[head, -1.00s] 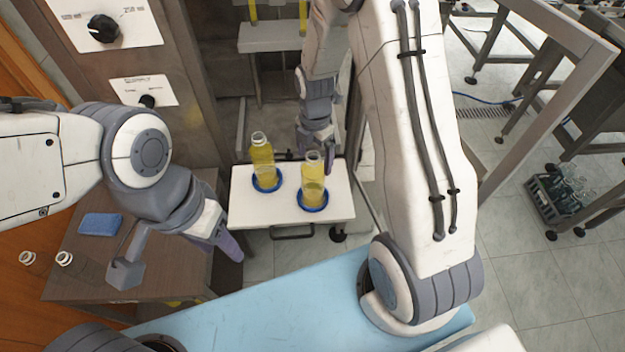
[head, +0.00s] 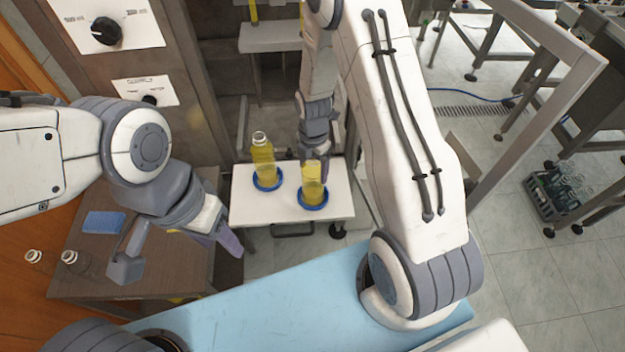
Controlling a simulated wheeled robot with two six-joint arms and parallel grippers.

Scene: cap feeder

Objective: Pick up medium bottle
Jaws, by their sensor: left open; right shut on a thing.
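Two clear bottles with yellow liquid stand upright in blue rings on a small white table. The left bottle (head: 263,158) stands apart from both grippers. The right bottle (head: 311,187) has its top at my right gripper (head: 314,162), which is shut on it around the neck. The bottle's base still shows inside its blue ring (head: 313,206), and the gripper's fingers partly hide its top. Which bottle is the medium one I cannot tell by size. My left gripper (head: 232,243) is open and empty, pointing down beside the brown table.
The white table (head: 240,211) has bare room around the rings. A crate of bottles (head: 560,192) stands on the floor at right.

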